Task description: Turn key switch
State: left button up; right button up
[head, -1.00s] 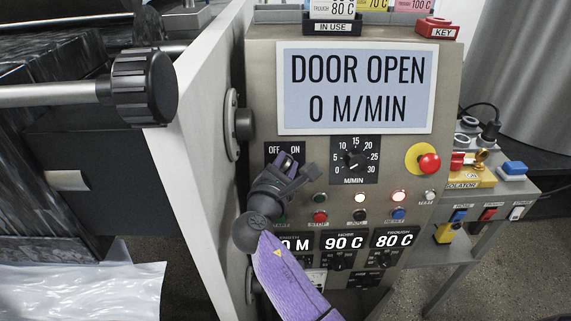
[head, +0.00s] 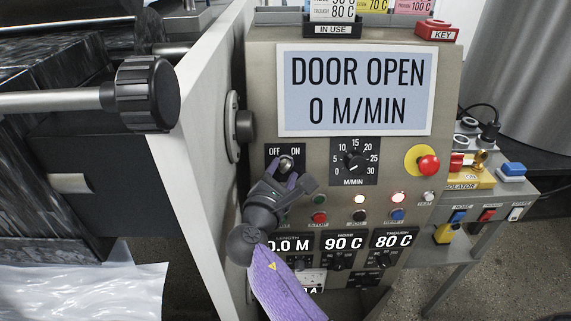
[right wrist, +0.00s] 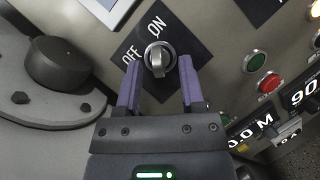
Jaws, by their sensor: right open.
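The key switch (head: 285,163) is a silver knob on a black plate marked OFF and ON, at the left of the control panel. In the right wrist view the key switch (right wrist: 157,57) lies just beyond and between my fingertips, its pointer tilted slightly toward ON. My right gripper (head: 281,182) is open just below the switch in the head view. Its two purple fingers also show in the right wrist view (right wrist: 159,72), apart, with a gap on each side of the knob. My left gripper does not show.
The panel's display (head: 355,88) reads DOOR OPEN, 0 M/MIN. A speed dial (head: 354,160) is right of the switch. Several buttons and a red emergency stop (head: 428,164) are nearby. A dark round knob (head: 244,126) protrudes from the white side wall (head: 195,120) at left.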

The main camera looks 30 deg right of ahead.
aim_at(283, 171)
jog(key=p+v, duration=0.1)
jog(key=v, duration=0.4)
jog(key=shift+s+r, duration=0.1)
jog(key=shift+r, duration=0.05)
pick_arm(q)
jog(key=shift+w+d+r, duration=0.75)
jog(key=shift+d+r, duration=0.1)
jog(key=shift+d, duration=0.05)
pick_arm(e)
jog(key=shift+s+a, duration=0.15)
jog(key=shift+a, duration=0.05)
